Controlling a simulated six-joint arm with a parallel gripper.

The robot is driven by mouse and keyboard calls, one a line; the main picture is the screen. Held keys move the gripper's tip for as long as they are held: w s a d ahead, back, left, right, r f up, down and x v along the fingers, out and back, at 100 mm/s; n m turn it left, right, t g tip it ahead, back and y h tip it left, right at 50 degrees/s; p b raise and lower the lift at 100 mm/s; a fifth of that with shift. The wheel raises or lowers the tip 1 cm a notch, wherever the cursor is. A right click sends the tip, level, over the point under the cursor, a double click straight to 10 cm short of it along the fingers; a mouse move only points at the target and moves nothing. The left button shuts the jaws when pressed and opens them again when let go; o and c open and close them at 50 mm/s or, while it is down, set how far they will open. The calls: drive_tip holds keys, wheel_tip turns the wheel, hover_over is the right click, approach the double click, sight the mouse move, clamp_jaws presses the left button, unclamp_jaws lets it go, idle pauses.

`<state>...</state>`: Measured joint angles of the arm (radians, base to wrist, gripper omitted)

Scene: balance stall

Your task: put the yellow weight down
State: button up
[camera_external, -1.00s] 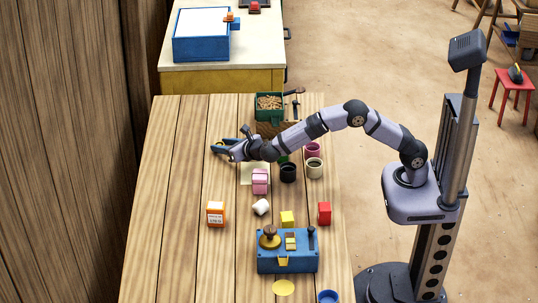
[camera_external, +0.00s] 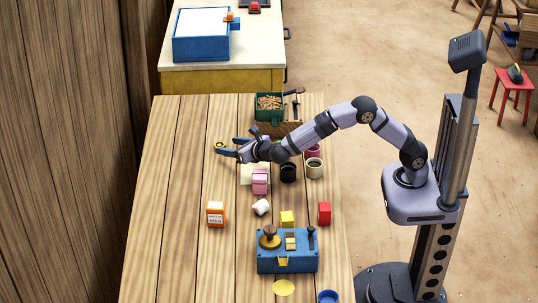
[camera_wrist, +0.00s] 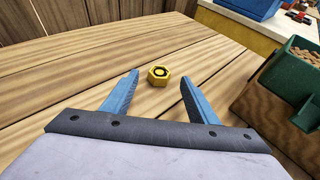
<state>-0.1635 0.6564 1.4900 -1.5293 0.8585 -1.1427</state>
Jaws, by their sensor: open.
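The yellow weight (camera_wrist: 158,75) is a small hexagonal piece with a dark ring on top. It stands upright on the wooden table (camera_wrist: 60,95), just beyond the fingertips in the wrist view. In the external view the yellow weight (camera_external: 219,145) shows at the left end of my gripper (camera_external: 226,149). My gripper (camera_wrist: 157,85) is open, its two blue fingers apart, with nothing between them. The weight is clear of both fingers in the wrist view.
A green box (camera_external: 268,103) of small brown pieces stands on a wooden block (camera_wrist: 262,112) to the right. The table's left side is clear.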

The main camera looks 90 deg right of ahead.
drive_tip(key=v, duration=0.7)
drive_tip(key=shift+s+a+r, duration=0.15)
drive_tip(key=shift+s, duration=0.05)
drive_tip(key=shift+s+r+m, duration=0.2)
drive_tip(key=shift+m, duration=0.1)
drive_tip(key=s+a+r+m+g+y+p, duration=0.1)
drive_tip(key=s+r+m+g+y+p, duration=0.2)
drive_tip(key=s+r+m+p, duration=0.4)
drive_tip(key=s+a+r+m+g+y+p, duration=0.1)
drive_tip(key=s+r+m+g+y+p, duration=0.2)
drive_tip(key=s+r+m+p, duration=0.5)
drive_tip(key=s+a+r+m+g+y+p, duration=0.1)
drive_tip(key=s+r+m+g+y+p, duration=0.2)
drive_tip(key=s+p, duration=1.8)
wheel_tip(320, 180, up, 5)
drive_tip(key=m+p, duration=0.4)
drive_tip(key=m, duration=0.4)
drive_tip(key=shift+s+a+f+y, duration=0.2)
drive_tip(key=shift+s+a+y, duration=0.1)
drive_tip(key=shift+a+y, duration=0.1)
